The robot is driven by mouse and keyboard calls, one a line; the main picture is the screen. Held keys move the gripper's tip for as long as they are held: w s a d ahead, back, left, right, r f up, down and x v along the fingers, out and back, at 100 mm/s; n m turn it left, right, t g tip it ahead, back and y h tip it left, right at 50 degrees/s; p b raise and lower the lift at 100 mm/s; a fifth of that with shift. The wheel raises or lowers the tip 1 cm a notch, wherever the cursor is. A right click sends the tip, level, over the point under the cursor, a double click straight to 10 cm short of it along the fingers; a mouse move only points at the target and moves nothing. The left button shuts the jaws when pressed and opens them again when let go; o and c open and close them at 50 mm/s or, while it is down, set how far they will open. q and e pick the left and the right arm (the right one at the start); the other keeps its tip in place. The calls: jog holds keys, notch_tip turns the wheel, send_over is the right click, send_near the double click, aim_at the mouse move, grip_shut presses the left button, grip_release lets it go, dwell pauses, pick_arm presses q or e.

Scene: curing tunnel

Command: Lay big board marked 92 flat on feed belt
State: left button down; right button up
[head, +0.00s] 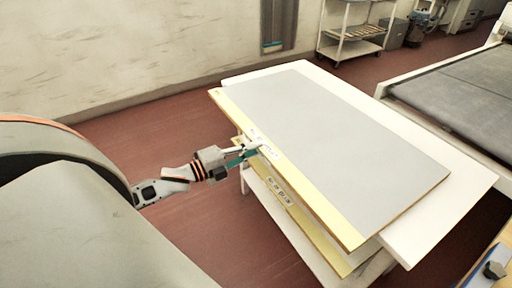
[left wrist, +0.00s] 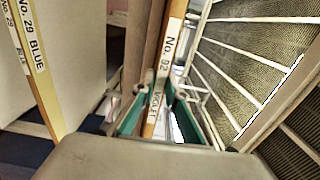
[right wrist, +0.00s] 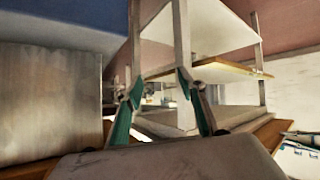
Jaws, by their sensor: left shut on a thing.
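The big board marked 92 (head: 340,135) is grey with a yellow strip along its near-left side and lies over a white surface. Its edge label reads "No. 92" and "VIOLET" in the left wrist view (left wrist: 168,48). My left gripper (head: 254,149) is shut on that edge at the label; its teal fingers (left wrist: 160,112) sit on both sides of it. The feed belt (head: 465,92) is the dark grey bed at the right, apart from the board. My right gripper (right wrist: 162,108) shows only in its wrist view, fingers apart with nothing between them.
Another yellow-edged board (head: 283,196), labelled "No. 29 BLUE" in the left wrist view (left wrist: 36,45), lies below the held one. A white rack (head: 352,35) stands by the back wall. Red floor is clear left of the boards.

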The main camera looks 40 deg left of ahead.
pick_arm(q)
jog(key=shift+r+p+v, duration=0.2)
jog(key=shift+p+v, duration=0.2)
jog(key=shift+v, duration=0.8)
jog(key=shift+r+p+v, duration=0.15)
jog(key=shift+p+v, duration=0.25)
jog(key=shift+v, duration=0.8)
jog(key=c, duration=2)
grip_release()
jog(key=shift+s+d, duration=0.1)
jog(key=shift+s, duration=0.05)
jog(key=shift+o, duration=0.2)
jog(key=v, duration=1.2)
jog(key=shift+f, duration=0.1)
